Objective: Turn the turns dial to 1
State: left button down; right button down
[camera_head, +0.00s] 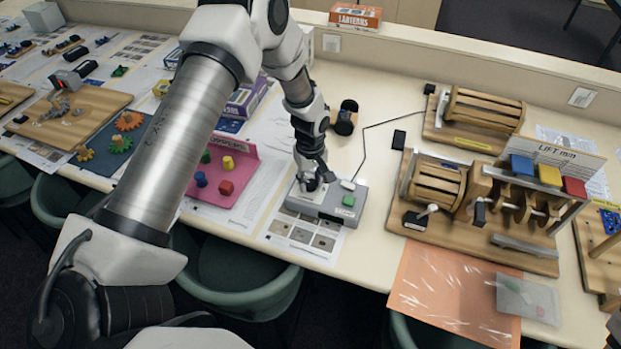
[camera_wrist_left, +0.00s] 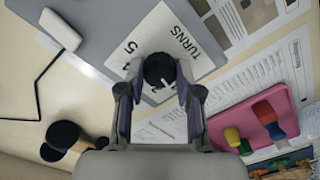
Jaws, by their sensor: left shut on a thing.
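The turns dial is a round black knob (camera_wrist_left: 158,66) with a short white pointer mark. It sits on a white plate (camera_wrist_left: 190,28) printed "TURNS", with the numbers 5 and 4 showing beside it. The plate is on a grey control box (camera_head: 333,209) on the table. My left gripper (camera_head: 313,184) reaches down over the box. In the left wrist view its two fingers (camera_wrist_left: 160,78) are shut on the knob from both sides. The knob is mostly hidden in the head view. My right gripper is not in view.
The box also carries a green button (camera_head: 348,200) and a small white part (camera_head: 347,185). A pink board with pegs (camera_head: 228,190) lies left; the wooden lift machine (camera_head: 480,236) stands right.

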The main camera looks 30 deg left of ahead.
aim_at(310, 183)
pick_arm(q)
jog(key=shift+s+f, duration=0.1)
dwell(0.4)
jog(key=c, duration=0.8)
grip_release()
jog(key=shift+o, duration=0.2)
notch_tip(310, 183, up, 12)
